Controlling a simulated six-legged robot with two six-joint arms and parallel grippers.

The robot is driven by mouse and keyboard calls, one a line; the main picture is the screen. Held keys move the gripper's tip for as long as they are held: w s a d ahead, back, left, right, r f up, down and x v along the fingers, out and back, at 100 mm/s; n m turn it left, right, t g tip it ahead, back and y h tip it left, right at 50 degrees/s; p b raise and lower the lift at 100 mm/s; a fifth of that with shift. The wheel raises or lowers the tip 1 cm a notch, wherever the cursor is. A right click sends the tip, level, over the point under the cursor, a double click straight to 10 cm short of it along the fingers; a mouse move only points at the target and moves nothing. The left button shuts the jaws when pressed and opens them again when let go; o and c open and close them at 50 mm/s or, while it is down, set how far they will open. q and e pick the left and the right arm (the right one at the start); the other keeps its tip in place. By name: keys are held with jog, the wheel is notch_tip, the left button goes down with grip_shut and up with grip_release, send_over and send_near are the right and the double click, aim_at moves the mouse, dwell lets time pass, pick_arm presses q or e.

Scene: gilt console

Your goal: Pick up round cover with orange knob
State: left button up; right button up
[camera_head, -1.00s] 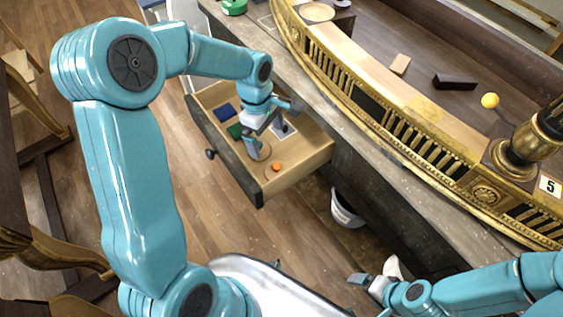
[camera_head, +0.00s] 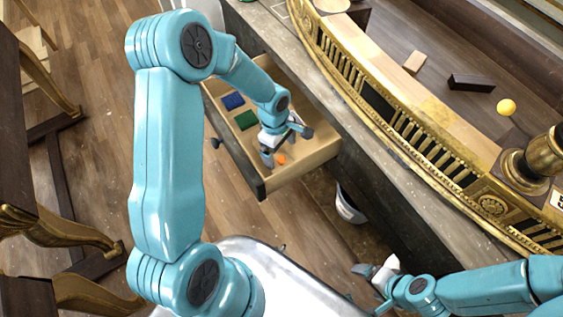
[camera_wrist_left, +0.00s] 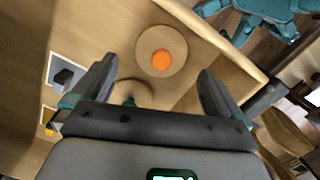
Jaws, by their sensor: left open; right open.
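The round wooden cover (camera_wrist_left: 147,45) with its orange knob (camera_wrist_left: 161,60) lies in the open drawer, seen ahead of my left gripper (camera_wrist_left: 158,72) in the left wrist view. The knob lies between the line of the two fingers, and the fingers do not touch it. In the head view the orange knob (camera_head: 281,159) shows beside my left gripper (camera_head: 286,147), which is open, empty and low over the drawer; the gripper hides part of the cover. My right gripper (camera_head: 372,284) is open and empty at the lower right, away from the drawer.
The drawer (camera_head: 298,176) also holds a blue piece (camera_head: 232,101) and a green piece (camera_head: 246,120). In the wrist view, a dark grey item (camera_wrist_left: 64,77) sits on a white square. The gilt console (camera_head: 430,150) stands to the right. A white bowl-like container (camera_head: 348,207) is below.

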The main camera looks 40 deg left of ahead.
aim_at(281, 158)
pick_arm(q)
jog(key=f, duration=0.4)
jog(key=shift+s+d+f, duration=0.1)
jog(key=shift+d+f, duration=0.1)
jog(key=shift+f, duration=0.2)
jog(key=c, duration=0.9)
jog(key=shift+o, duration=0.2)
